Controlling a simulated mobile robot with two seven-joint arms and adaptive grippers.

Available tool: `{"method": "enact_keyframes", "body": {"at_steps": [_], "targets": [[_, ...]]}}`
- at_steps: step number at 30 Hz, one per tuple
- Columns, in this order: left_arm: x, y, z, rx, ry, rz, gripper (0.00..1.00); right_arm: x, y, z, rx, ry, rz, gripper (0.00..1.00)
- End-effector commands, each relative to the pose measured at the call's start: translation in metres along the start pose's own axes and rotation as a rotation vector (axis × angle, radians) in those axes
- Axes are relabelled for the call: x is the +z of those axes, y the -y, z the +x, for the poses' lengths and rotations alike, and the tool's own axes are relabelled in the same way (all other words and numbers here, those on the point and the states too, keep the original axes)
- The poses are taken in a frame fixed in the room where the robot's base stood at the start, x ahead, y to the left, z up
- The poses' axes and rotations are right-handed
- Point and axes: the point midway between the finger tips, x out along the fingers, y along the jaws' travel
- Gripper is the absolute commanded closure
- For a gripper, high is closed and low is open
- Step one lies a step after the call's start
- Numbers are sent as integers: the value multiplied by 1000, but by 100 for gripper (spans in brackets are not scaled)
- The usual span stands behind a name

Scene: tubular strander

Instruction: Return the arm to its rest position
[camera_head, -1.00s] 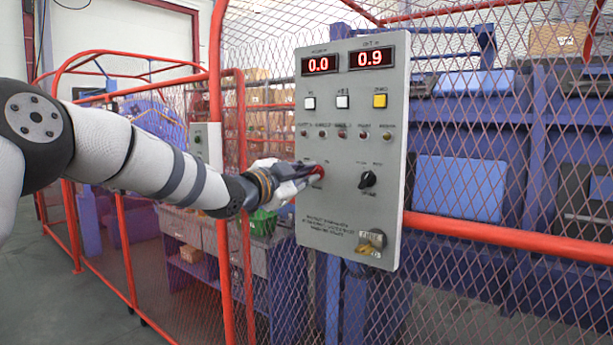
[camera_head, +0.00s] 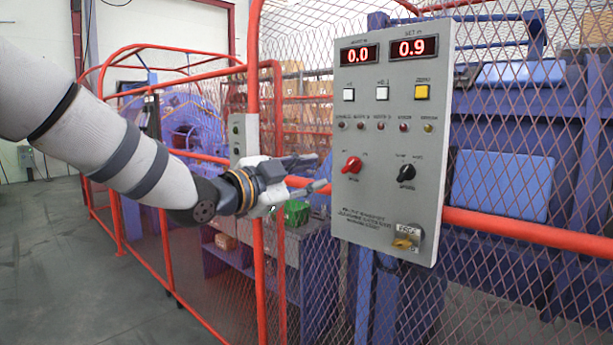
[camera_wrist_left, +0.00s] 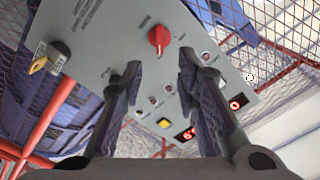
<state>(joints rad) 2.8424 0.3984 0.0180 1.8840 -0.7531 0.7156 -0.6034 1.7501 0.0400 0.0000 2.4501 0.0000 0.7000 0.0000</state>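My left arm comes in from the left in the head view. Its gripper (camera_head: 318,173) is open and empty, with the two fingers apart, just left of the grey control panel (camera_head: 385,225). The red knob (camera_head: 352,165) is clear of the fingers. In the left wrist view, both fingers of the left gripper (camera_wrist_left: 158,62) stand apart with nothing between them, and the red knob (camera_wrist_left: 159,38) shows beyond their tips. My right gripper is in neither view.
The panel has a black knob (camera_head: 406,172), a yellow button (camera_head: 422,92), displays reading 0.0 and 0.9, and a yellow-handled switch (camera_head: 403,243). Red rails (camera_head: 520,231) and mesh stand behind it. A red post (camera_head: 254,110) rises by the gripper. The floor (camera_head: 80,270) at left is clear.

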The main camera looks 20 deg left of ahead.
Motion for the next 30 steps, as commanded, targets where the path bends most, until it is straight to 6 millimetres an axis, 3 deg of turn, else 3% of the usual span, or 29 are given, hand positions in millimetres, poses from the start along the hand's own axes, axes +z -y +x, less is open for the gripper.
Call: {"method": "enact_keyframes", "body": {"at_steps": [14, 17, 20, 23, 26, 30], "targets": [[1, -1, -7, 1, 1, -2, 71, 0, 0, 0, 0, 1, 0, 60], [8, -10, -6, 17, 18, -20, 71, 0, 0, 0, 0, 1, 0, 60], [44, -58, -6, 88, 109, -122, 71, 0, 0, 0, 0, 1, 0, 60], [100, -138, -20, 191, 275, -288, 71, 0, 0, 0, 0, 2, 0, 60], [151, -218, -54, 278, 466, -452, 71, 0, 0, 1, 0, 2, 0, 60], [206, -322, -130, 368, 767, -653, 71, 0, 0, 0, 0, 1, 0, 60]]}}
